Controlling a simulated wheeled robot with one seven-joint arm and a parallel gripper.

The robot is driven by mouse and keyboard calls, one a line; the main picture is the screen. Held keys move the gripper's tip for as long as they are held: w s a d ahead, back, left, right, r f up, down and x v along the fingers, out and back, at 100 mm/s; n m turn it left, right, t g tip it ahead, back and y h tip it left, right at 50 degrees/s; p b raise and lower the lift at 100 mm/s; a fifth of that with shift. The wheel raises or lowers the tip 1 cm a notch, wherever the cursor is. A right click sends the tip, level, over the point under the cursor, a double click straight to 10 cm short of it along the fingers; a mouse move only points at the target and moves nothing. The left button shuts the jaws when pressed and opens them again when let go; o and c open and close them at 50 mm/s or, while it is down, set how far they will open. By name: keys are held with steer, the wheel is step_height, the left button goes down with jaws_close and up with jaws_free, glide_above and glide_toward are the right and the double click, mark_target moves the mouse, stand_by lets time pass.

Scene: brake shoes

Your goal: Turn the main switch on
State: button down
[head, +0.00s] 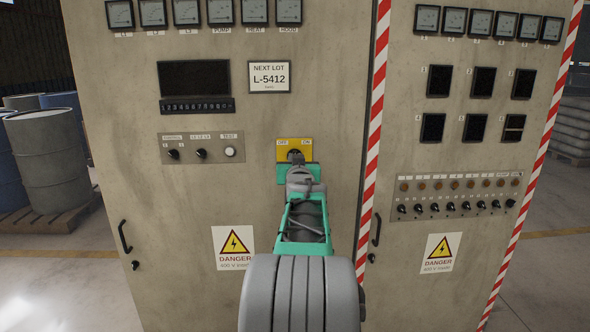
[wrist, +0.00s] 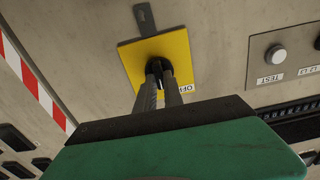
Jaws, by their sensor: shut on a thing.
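My gripper (head: 296,157) reaches the dark knob at the middle of the plate. In the wrist view my gripper (wrist: 158,72) has its two fingers close together around the knob (wrist: 153,66). The fingers hide most of the knob, so I cannot tell which way it points.
A panel with small knobs and a TEST button (head: 230,152) is left of the switch. A NEXT LOT sign (head: 269,77) hangs above. A dark grey tab (wrist: 144,18) sits at the plate's edge. Door handles (head: 125,237) stick out lower down.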

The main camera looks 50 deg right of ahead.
steer(key=shift+s+d+f+m+b, duration=0.1)
steer(key=shift+m+b, duration=0.9)
steer(key=shift+m, duration=1.15)
steer(key=shift+f+m+b, duration=0.1)
steer(key=shift+m+b, duration=0.9)
steer(key=shift+m, duration=1.15)
steer(key=shift+r, duration=0.1)
steer(key=c, duration=1.5)
jaws_free()
steer(key=shift+o, duration=0.2)
steer(key=v, duration=0.7)
steer(key=shift+s+a, duration=0.25)
steer(key=shift+a, duration=0.05)
